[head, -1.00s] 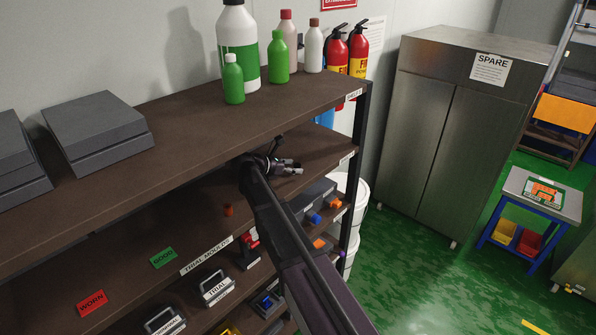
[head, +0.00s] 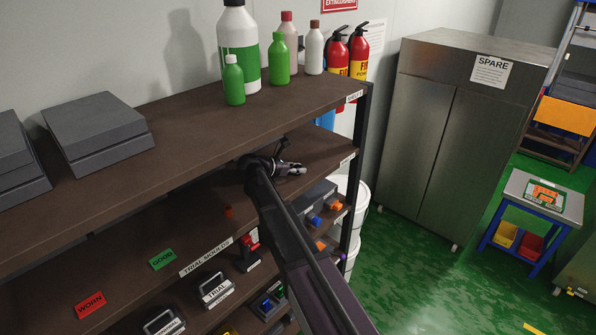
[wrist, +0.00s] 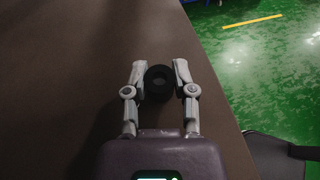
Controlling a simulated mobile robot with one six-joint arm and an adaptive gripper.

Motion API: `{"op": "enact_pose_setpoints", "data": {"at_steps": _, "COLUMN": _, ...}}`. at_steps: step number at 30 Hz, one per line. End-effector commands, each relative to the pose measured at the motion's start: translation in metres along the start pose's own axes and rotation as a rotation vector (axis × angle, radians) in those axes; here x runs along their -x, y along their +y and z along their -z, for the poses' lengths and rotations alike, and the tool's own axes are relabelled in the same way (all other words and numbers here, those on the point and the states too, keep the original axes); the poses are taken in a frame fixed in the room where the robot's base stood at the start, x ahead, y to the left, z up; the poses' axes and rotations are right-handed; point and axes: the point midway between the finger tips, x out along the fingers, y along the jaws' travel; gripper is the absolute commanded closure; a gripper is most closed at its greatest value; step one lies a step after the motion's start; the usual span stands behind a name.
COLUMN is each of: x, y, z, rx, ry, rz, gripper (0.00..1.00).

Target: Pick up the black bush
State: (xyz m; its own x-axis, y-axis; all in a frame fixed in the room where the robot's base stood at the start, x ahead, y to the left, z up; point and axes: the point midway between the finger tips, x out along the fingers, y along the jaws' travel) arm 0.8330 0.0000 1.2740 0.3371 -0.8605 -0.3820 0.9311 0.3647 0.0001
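The black bush (wrist: 160,82) is a short dark ring with a hole, seen from above in the wrist view. It sits between the two grey fingertips of my gripper (wrist: 159,74), with a finger against each side and no clear gap. My gripper also shows in the head view (head: 296,169), at the right end of the shelf below the top one. The bush cannot be made out in the head view. I cannot tell whether it still touches the shelf board.
The top shelf (head: 180,140) is close above my arm and holds bottles and grey boxes. The shelf's right edge and green floor (wrist: 250,60) lie right of the gripper.

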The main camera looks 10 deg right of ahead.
Motion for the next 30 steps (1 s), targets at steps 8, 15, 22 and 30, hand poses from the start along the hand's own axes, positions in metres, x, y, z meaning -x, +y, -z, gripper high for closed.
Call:
{"op": "enact_pose_setpoints", "data": {"at_steps": 8, "x": 0.0, "y": 0.0, "z": 0.0, "rx": 0.0, "ry": 0.001, "rz": 0.001, "gripper": 1.0}}
{"op": "enact_pose_setpoints", "data": {"at_steps": 15, "x": 0.0, "y": 0.0, "z": -0.002, "rx": 0.0, "ry": 0.001, "rz": 0.001, "gripper": 1.0}}
{"op": "enact_pose_setpoints", "data": {"at_steps": 22, "x": 0.004, "y": 0.0, "z": -0.011, "rx": -0.001, "ry": 0.001, "rz": 0.001, "gripper": 1.0}}
{"op": "enact_pose_setpoints", "data": {"at_steps": 30, "x": 0.012, "y": 0.0, "z": -0.031, "rx": -0.001, "ry": 0.001, "rz": 0.001, "gripper": 1.0}}
